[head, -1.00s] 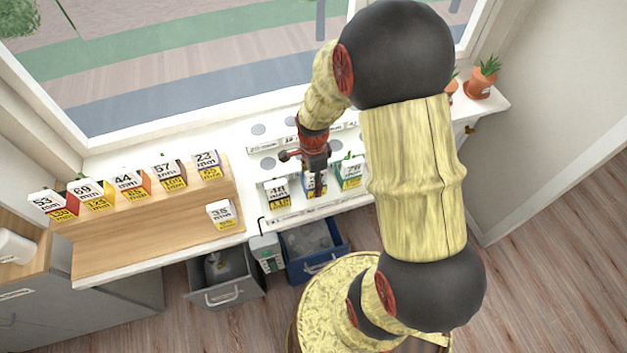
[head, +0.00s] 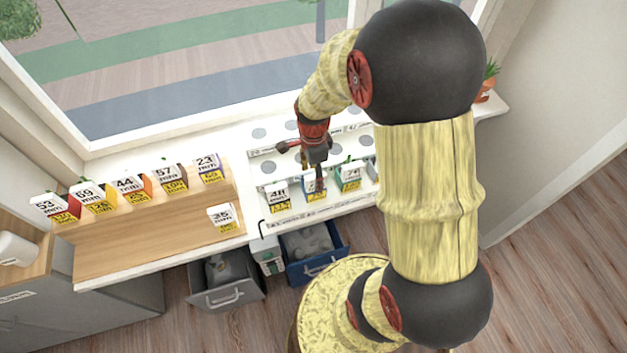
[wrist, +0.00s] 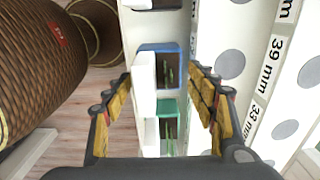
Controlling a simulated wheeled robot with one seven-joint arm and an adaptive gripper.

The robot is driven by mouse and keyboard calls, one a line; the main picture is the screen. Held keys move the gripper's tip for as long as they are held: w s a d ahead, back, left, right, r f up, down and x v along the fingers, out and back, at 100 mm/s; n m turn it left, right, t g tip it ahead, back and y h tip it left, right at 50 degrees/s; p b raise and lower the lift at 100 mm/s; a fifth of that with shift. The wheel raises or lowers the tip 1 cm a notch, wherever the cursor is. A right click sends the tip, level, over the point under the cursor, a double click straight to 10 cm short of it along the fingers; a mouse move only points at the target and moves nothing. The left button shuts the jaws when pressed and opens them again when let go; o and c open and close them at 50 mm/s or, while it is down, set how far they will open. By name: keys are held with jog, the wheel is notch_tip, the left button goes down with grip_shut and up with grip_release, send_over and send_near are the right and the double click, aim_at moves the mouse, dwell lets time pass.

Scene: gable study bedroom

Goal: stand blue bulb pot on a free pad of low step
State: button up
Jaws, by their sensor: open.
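The blue bulb pot (head: 311,188) stands in a front row on the white stepped stand (head: 350,205), with a white and yellow label card on its front. My gripper (head: 317,172) is over it, pointing down and partly covering it. In the wrist view the blue pot (wrist: 172,47) shows between the open fingers of my gripper (wrist: 166,82), with dark soil and green shoots inside. I cannot tell whether the fingers touch it. Round grey pads (wrist: 231,64) on the white steps beside the pots are bare.
A pot labelled 48 (head: 278,198) and a green pot (head: 349,178) flank the blue one closely. A wooden stand (head: 150,225) with several labelled pots is at left. Grey (head: 228,295) and blue (head: 318,268) bins are below. The window is behind.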

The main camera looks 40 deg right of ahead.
jog(key=s+a+r+n+t, duration=0.1)
jog(key=s+a+r+n, duration=0.3)
jog(key=r, duration=0.6)
jog(key=w+a+r+n+t, duration=0.15)
jog(key=r+n, duration=0.35)
jog(key=r, duration=0.5)
jog(key=s+a+r+n+t, duration=0.3)
jog(key=s+a+r+n, duration=0.3)
jog(key=s+n, duration=0.4)
jog(key=shift+a+r+n+p, duration=0.25)
jog(key=shift+r+n+p, duration=0.1)
jog(key=shift+r+n, duration=0.65)
jog(key=shift+f, duration=0.2)
